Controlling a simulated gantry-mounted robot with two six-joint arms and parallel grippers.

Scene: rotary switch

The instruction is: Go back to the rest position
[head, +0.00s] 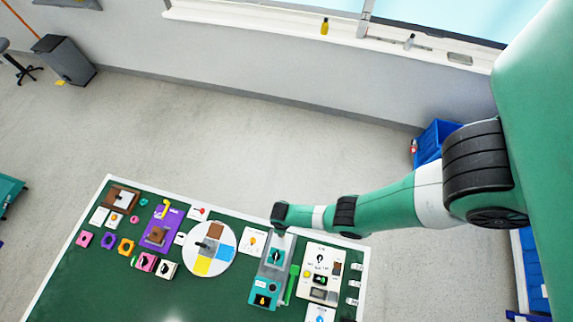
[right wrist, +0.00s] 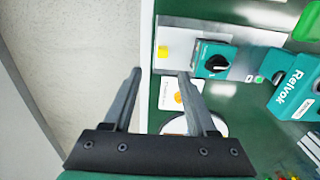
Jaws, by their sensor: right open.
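A teal rotary switch with a black knob (right wrist: 214,62) is mounted on a grey plate (right wrist: 170,32) in the right wrist view. In the head view the switch (head: 276,257) lies just below the end of my right arm. My right gripper (right wrist: 160,74) is open with nothing between its fingers. One finger's tip appears close to the left side of the switch, the other over the board's edge; I cannot tell the height gap. In the head view its fingers are hidden beneath the wrist. My left gripper is in neither view.
The green board (head: 110,285) with a white rim carries several switches and panels, including a round coloured dial (head: 224,253) and a white panel (head: 312,256). A teal labelled box (right wrist: 293,92) is near the switch. Blue bins (head: 437,133) stand behind my right arm.

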